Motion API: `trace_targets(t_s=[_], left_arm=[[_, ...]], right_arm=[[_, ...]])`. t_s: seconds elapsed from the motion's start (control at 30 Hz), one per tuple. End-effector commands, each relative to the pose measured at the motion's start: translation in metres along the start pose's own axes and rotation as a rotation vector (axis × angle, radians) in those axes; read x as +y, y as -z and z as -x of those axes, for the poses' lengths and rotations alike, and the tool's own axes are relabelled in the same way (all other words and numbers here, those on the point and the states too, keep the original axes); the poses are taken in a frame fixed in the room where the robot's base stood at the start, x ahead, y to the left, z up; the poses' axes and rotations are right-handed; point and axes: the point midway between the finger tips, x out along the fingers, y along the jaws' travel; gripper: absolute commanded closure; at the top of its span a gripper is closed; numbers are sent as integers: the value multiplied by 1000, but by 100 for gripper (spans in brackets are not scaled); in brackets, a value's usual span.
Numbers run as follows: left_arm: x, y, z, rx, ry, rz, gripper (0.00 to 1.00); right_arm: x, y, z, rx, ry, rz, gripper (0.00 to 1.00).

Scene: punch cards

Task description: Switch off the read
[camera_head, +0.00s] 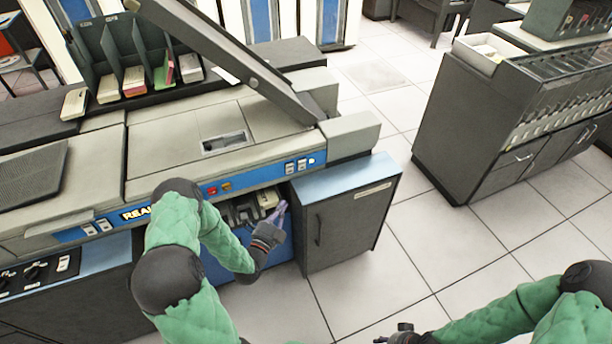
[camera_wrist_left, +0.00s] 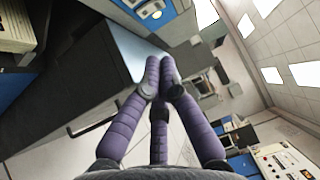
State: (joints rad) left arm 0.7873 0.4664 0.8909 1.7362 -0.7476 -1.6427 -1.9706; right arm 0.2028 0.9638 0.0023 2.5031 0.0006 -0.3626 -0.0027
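The card machine has a blue control strip (camera_head: 262,175) along its front, with lettering starting "REA" (camera_head: 135,212) partly hidden by my left arm. The strip carries a red button (camera_head: 212,190), a yellow button (camera_head: 226,186), and white switches (camera_head: 290,167) at its right end. Which control is the read switch I cannot tell. My left gripper (camera_head: 281,210), with purple fingers, is below the right end of the strip, apart from the switches. In the left wrist view its fingertips (camera_wrist_left: 161,65) are together with nothing between them. My right gripper (camera_head: 405,330) is at the bottom edge, partly cut off.
A dark cabinet with a blue top (camera_head: 345,190) stands just right of my left gripper. Card slots (camera_head: 245,208) lie behind the gripper. A rack of card stacks (camera_head: 135,60) sits on the machine. Another dark cabinet (camera_head: 470,125) stands at right. The tiled floor (camera_head: 450,250) between is clear.

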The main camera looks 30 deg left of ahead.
Motion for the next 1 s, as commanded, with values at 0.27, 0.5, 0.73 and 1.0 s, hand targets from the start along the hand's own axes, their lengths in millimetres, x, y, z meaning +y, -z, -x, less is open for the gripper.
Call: trace_targets(t_s=[0.27, 0.5, 0.73, 1.0], left_arm=[[-2, -2, 1, -4, 12, -21, 100], [-2, -2, -6, -2, 12, -20, 100], [-2, -1, -40, -1, 15, -21, 100], [-2, -1, -90, -1, 13, -19, 100]], right_arm=[[0, 0, 0, -1, 0, 1, 60], [0, 0, -1, -1, 0, 0, 60], [2, 0, -7, -1, 0, 0, 60], [5, 0, -15, 0, 0, 0, 60]])
